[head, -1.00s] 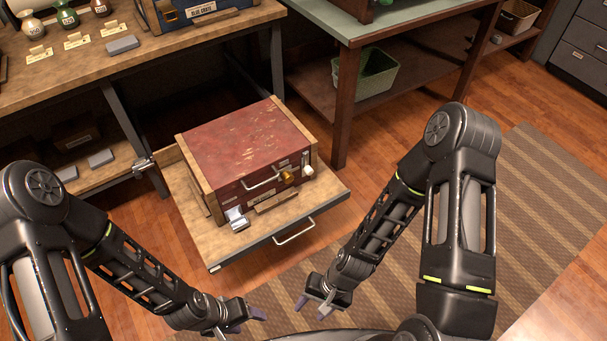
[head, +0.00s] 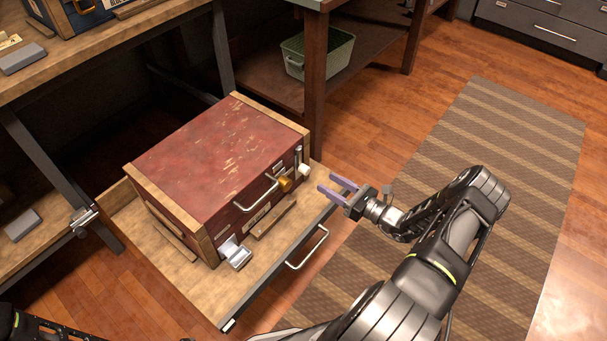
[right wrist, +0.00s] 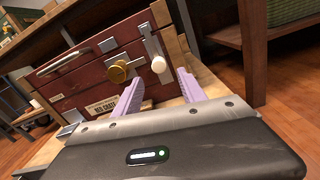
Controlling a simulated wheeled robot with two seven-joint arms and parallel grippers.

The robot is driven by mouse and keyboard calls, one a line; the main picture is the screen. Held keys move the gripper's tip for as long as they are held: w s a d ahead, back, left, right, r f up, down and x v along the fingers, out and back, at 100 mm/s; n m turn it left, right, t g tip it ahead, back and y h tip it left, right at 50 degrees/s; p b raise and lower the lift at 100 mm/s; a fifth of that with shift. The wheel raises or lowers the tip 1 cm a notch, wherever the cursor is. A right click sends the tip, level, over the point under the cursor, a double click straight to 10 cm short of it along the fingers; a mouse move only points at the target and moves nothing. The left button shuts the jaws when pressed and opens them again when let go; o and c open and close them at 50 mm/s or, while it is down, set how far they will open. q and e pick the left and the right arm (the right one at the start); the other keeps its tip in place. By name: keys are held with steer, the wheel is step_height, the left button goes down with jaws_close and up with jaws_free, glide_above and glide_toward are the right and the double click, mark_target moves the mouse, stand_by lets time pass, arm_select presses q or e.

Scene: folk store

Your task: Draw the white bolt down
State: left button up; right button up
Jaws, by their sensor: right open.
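The red crate (head: 220,150) with wooden edges sits on a pulled-out wooden tray. The white bolt (head: 304,171) is a small white knob at the right end of its front face. In the right wrist view the white bolt (right wrist: 158,65) hangs below a metal plate, just right of a brass knob (right wrist: 118,72). My right gripper (head: 333,187) is open and empty, in front of the crate's right front corner. In the right wrist view its purple fingers (right wrist: 160,80) point at the front, with the bolt beyond the gap between them. My left gripper is out of view.
A curved handle (head: 257,197) spans the crate's front, and a metal latch (head: 235,253) sits at its lower left. The tray (head: 185,290) has its own handle (head: 307,248). A table leg (head: 315,85) stands behind.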

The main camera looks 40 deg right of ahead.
mark_target(308, 173)
steer(key=shift+w+a, duration=0.15)
steer(key=b+x, duration=0.1)
steer(key=x, duration=0.6)
steer(key=shift+w+a+f, duration=0.1)
steer(key=shift+w, duration=0.15)
jaws_close()
stand_by(0.3)
steer(key=shift+f, duration=0.1)
stand_by(0.8)
